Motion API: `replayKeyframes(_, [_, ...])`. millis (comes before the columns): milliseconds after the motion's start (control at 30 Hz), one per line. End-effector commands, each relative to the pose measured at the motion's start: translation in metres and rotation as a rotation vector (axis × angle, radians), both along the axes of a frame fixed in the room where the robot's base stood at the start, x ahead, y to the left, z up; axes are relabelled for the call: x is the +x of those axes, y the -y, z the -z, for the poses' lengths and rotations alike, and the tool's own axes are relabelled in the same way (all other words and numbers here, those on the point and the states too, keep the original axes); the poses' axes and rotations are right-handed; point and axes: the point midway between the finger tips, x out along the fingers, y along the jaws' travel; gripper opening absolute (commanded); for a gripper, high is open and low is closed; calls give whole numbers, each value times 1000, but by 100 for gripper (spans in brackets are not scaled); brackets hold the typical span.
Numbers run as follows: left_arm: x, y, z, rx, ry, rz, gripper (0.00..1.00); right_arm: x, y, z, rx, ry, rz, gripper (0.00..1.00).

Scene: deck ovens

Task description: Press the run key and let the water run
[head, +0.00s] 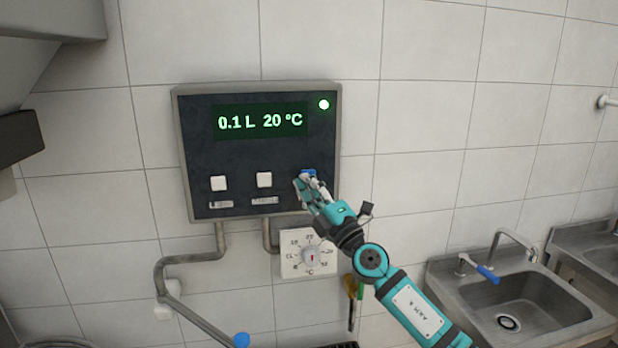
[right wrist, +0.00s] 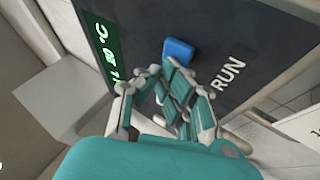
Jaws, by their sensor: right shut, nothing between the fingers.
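The dark control panel (head: 235,160) hangs on the tiled wall. Its display (head: 260,121) reads 0.1 L and 20 °C, and a green lamp (head: 323,104) is lit at the top right. The blue run key (head: 309,173) is at the panel's lower right, partly covered by my right gripper (head: 303,184). In the right wrist view the run key (right wrist: 178,50) shows beside the lettering RUN. My right gripper (right wrist: 162,72) is shut and empty, its fingertips close to the key; I cannot tell whether they touch it. My left gripper is out of view.
Two white keys, a left one (head: 218,183) and a middle one (head: 264,179), sit on the same panel. A temperature dial (head: 309,255) is below it. A pipe (head: 190,308) with a blue end runs down left. A sink (head: 520,300) stands at the right.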

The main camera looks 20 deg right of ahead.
Motion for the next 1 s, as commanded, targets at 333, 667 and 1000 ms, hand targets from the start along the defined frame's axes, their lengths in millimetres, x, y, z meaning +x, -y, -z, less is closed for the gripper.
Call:
replayKeyframes(333, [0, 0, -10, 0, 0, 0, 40, -14, -2, 0, 1, -1, 0, 0])
replayKeyframes(667, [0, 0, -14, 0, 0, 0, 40, -19, -4, -1, -1, -2, -1, 0])
replayKeyframes(1000, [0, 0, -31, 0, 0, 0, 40, -53, -10, -1, -1, -2, -1, 0])
